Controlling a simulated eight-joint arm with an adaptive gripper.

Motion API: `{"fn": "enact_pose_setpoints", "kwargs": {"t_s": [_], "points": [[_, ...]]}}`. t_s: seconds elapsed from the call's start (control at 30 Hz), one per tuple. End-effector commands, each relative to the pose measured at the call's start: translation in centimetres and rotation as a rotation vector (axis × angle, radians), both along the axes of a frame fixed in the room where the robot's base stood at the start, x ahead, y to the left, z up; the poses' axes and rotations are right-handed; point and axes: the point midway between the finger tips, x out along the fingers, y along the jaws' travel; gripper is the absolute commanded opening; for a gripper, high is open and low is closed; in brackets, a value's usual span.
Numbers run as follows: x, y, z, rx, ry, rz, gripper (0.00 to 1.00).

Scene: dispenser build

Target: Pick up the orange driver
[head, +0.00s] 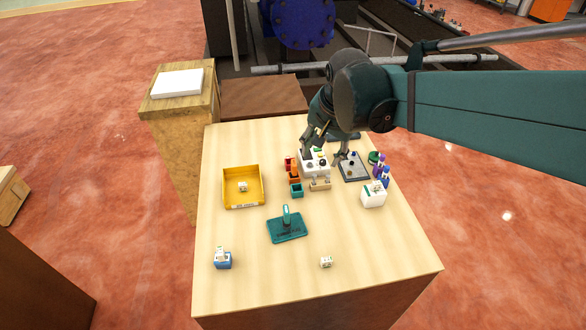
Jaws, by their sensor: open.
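My gripper (322,152) is open over the white block-like unit (315,169) at the back middle of the table. One finger is at its left and the other at its right. I cannot clearly make out an orange driver. A small orange piece (293,175) sits left of the white unit, between a red piece (289,163) and a teal one (296,190); it looks more like a small bin. It is apart from my fingers. What lies directly between and behind the fingers is partly hidden by my gripper.
A yellow tray (243,203) holding a small white part stands left. A teal plate with a handle (287,228) lies in the middle. Purple (380,165) and blue (386,179) upright items and a white box (373,196) are at right. The front table is mostly clear.

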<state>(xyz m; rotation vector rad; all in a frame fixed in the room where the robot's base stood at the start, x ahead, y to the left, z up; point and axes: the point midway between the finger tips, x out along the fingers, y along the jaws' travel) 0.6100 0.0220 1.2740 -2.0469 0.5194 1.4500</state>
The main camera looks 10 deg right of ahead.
Motion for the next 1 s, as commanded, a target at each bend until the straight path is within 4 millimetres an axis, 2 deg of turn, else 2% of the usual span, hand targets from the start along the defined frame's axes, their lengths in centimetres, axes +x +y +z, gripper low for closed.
{"fn": "enact_pose_setpoints", "kwargs": {"t_s": [0.1,0.57,1.0], "points": [[1.9,0.3,-0.5,0.020,0.025,-0.056,0.45],[8.3,1.4,-3.4,0.083,0.122,-0.289,0.45],[14.1,2.6,-7.7,0.121,0.212,-0.518,0.45]]}}
